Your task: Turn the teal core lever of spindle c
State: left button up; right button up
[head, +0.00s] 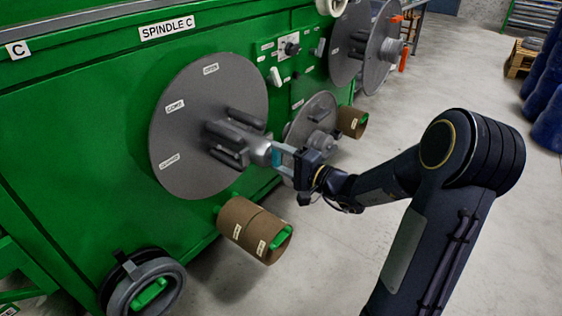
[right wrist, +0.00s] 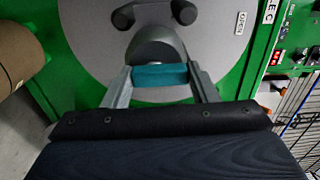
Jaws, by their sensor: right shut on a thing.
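Spindle C is a large grey disc (head: 185,118) on the green machine, under a "SPINDLE C" sign (head: 166,31). Several dark posts and a grey hub (head: 250,150) stand out from its middle. The teal core lever (head: 276,156) is at the hub's outer end. My right gripper (head: 283,157) reaches it from the right and is shut on it. In the right wrist view the teal lever (right wrist: 160,75) lies crosswise between my two fingers, in front of the grey hub (right wrist: 155,48). My left gripper is in neither view.
A brown cardboard core (head: 240,228) with a green end is below the disc. A smaller grey disc (head: 313,118) and another brown core (head: 352,122) are to the right. A control panel (head: 288,47) is above.

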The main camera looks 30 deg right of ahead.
jog(key=o, duration=1)
jog(key=shift+s, duration=0.1)
jog(key=p+v, duration=0.1)
jog(key=v, duration=0.6)
jog(key=shift+s+d+p, duration=0.15)
jog(key=shift+s+p, duration=0.15)
jog(key=shift+p, duration=0.1)
